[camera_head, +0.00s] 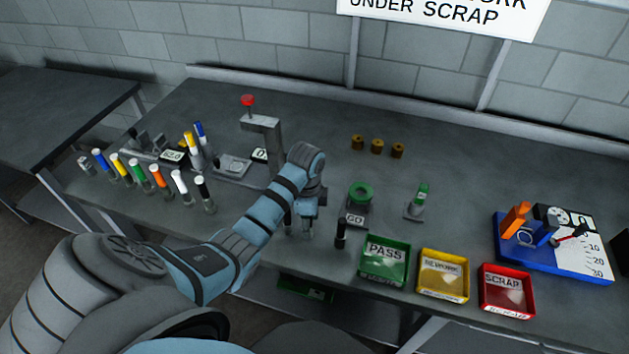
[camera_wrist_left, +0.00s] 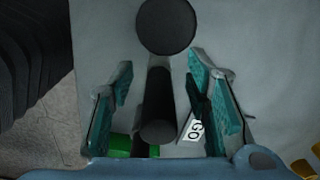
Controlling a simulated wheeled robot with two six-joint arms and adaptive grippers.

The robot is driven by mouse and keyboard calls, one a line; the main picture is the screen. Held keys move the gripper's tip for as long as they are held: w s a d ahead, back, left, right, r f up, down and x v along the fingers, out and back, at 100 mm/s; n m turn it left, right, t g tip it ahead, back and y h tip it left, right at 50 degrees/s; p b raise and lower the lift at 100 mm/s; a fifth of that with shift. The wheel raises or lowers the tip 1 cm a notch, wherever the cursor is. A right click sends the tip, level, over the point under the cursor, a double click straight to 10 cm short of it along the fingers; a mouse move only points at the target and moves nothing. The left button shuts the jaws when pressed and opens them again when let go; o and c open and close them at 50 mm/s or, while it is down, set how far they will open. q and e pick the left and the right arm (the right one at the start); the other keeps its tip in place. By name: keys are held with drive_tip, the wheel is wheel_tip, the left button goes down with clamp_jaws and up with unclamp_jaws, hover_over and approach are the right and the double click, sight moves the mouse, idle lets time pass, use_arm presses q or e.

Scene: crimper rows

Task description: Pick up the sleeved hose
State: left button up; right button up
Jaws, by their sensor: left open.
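A short upright piece with a black upper part (camera_head: 340,230), which looks like the sleeved hose, stands near the table's front edge, left of the green PASS tray. My left gripper (camera_head: 298,226) points down just left of it, open and apart from it in the head view. In the left wrist view, a dark cylinder (camera_wrist_left: 158,100) shows between the open teal-padded fingers (camera_wrist_left: 165,105), with a gap on each side. A round black disc (camera_wrist_left: 166,25) is above it there; I cannot tell what it belongs to. My right gripper is not in view.
A green ring gauge (camera_head: 360,191) with a GO label stands behind. PASS (camera_head: 365,268), REWORK (camera_head: 424,285) and SCRAP (camera_head: 485,302) trays line the front edge. Several colour-topped pieces (camera_head: 140,176) stand at left. A red-knobbed press (camera_head: 262,125) is behind my arm.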

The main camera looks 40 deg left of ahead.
use_arm(q)
drive_tip(key=shift+d, duration=0.1)
clamp_jaws()
drive_tip(key=shift+r, duration=0.1)
idle(0.3)
